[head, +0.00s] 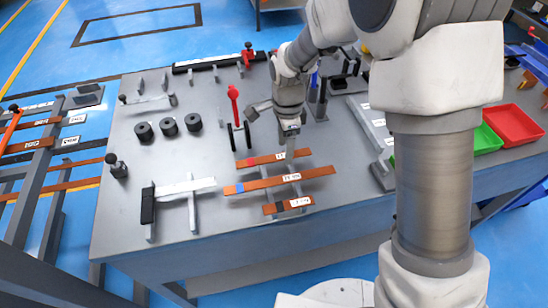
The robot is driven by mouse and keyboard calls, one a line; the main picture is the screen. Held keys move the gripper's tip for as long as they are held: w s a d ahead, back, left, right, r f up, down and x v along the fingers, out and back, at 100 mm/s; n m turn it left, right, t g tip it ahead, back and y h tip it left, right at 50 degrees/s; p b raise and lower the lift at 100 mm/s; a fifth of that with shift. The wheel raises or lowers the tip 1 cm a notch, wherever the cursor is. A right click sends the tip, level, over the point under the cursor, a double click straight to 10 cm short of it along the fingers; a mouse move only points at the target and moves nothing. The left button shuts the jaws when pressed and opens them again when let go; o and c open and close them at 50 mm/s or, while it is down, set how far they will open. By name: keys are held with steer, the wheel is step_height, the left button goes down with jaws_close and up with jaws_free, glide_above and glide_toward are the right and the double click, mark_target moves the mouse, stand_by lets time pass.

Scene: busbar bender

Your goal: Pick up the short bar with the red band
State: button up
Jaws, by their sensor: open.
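Three copper-coloured bars lie across a grey rack on the bench in the head view. The upper bar (262,160) has a band near its left part that looks red, with a white label to the right. The longer middle bar (262,184) has a bluish band near its left end. My gripper (290,134) is open and points down above and behind the right part of the upper bar. The fingertips are small, and I cannot tell whether they touch it.
A white bar (188,187) lies on a stand to the left. Black rolls (168,127) and a red-handled tool (234,105) stand behind. Red (512,124) and green (486,139) bins sit at the right.

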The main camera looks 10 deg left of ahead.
steer(key=shift+f, duration=0.6)
jaws_close()
